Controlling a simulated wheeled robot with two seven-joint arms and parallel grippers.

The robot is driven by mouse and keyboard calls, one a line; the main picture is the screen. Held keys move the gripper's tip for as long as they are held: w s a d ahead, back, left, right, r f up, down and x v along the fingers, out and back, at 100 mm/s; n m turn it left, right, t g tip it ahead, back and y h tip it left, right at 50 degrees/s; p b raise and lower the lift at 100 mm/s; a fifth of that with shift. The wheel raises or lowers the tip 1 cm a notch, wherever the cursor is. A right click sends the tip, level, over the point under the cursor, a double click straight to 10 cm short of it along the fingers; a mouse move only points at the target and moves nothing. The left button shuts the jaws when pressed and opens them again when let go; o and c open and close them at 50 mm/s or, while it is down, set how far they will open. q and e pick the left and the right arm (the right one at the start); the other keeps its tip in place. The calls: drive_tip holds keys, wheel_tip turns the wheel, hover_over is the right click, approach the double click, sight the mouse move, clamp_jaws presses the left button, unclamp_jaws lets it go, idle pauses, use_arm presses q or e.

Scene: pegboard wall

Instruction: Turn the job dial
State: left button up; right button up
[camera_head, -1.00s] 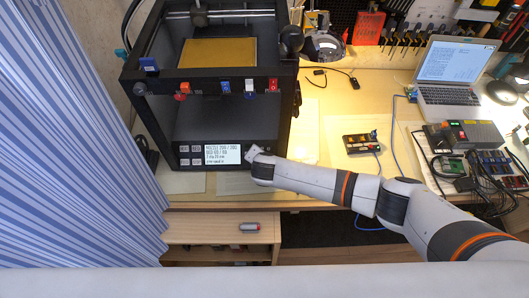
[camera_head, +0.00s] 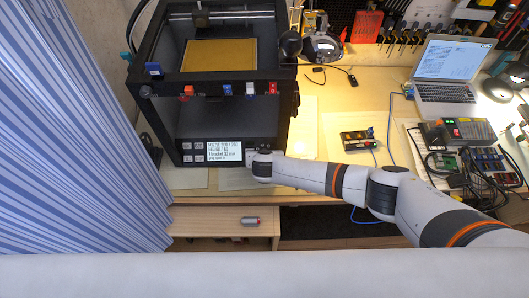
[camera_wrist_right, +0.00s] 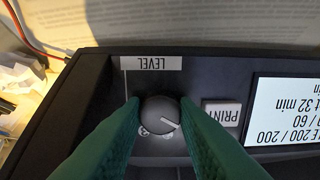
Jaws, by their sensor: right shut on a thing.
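The dial (camera_wrist_right: 160,113) is a round dark grey knob with a white pointer line on the printer's front panel. In the head view my right wrist (camera_head: 262,165) covers the dial. The lit display (camera_head: 224,153) shows nozzle 200, bed 60 and a job line reading about 32 min. My left gripper is not in view.
The dial is on a black 3D printer (camera_head: 215,120). A PRINT button (camera_wrist_right: 222,112) lies close beside the dial. A laptop (camera_head: 453,70) and electronics stand on the desk at the right. A blue striped curtain (camera_head: 70,150) hangs at the left.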

idle(0.4)
drive_tip(key=o, duration=1)
